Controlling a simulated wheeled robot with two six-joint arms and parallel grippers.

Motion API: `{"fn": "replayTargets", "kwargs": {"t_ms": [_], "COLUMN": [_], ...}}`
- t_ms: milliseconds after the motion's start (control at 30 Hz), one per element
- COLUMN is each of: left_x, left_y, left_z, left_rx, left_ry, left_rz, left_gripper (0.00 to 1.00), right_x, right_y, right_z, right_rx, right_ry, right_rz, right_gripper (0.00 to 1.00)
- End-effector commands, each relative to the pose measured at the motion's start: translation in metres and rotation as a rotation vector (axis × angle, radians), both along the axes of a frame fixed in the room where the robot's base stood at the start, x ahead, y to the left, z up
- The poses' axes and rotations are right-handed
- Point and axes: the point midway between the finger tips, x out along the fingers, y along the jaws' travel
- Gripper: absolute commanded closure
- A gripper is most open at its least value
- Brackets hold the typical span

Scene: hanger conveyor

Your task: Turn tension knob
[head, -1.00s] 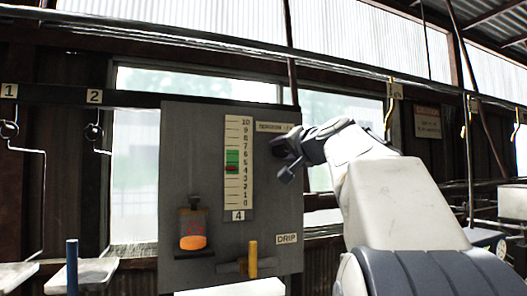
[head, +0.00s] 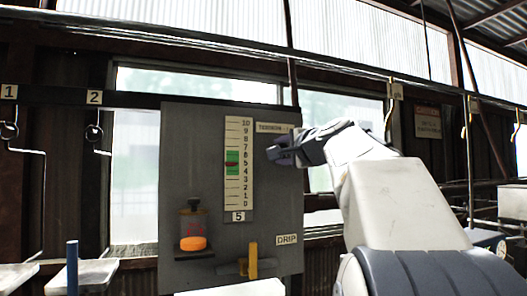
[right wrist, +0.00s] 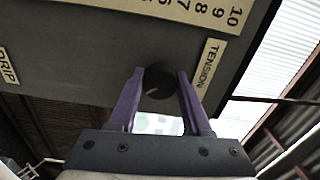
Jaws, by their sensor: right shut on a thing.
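The tension knob (right wrist: 158,84) is a round black knob with a light mark, beside the TENSION label (right wrist: 209,66) in the right wrist view. My right gripper (right wrist: 160,80) is shut on it, a purple finger on each side. In the head view my right gripper (head: 277,151) covers the knob at the panel's upper right. The tension scale (head: 239,168) runs from 0 to 10. The small plate (head: 238,216) below reads 5. My left gripper is not in view.
The grey panel (head: 205,130) also carries an orange lamp or cup (head: 193,243), a yellow lever (head: 253,261) and a DRIP label (head: 287,239). Numbered hooks (head: 94,132) hang at left. A blue peg (head: 72,266) stands at lower left.

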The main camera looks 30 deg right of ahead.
Motion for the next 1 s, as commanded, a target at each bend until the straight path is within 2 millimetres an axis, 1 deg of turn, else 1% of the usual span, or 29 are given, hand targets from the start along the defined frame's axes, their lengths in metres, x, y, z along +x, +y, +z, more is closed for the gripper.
{"fn": "replayTargets", "kwargs": {"t_ms": [300, 733, 767, 800, 833, 1000], "left_x": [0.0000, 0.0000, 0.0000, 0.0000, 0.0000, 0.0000], "left_y": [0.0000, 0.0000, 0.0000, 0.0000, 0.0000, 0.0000], "left_z": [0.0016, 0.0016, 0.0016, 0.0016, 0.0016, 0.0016], "left_rx": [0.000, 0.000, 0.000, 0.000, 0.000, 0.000], "left_ry": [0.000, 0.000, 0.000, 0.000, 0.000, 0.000], "left_rz": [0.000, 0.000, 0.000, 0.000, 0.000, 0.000], "left_gripper": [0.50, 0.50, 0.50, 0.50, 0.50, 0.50], "right_x": [0.0001, 0.0002, 0.0002, 0.0002, 0.0002, 0.0002], "right_y": [-0.0001, -0.0002, -0.0002, -0.0002, -0.0002, 0.0001], "right_z": [-0.0009, -0.0013, -0.0013, -0.0013, -0.0013, -0.0008], "right_rx": [0.092, 0.101, 0.100, 0.100, 0.100, 0.099], "right_ry": [-0.020, -0.021, -0.021, -0.021, -0.021, -0.023], "right_rz": [0.000, 0.000, 0.000, 0.000, 0.000, 0.000], "right_gripper": [1.00, 1.00, 0.47, 0.32, 0.21, 0.21]}}
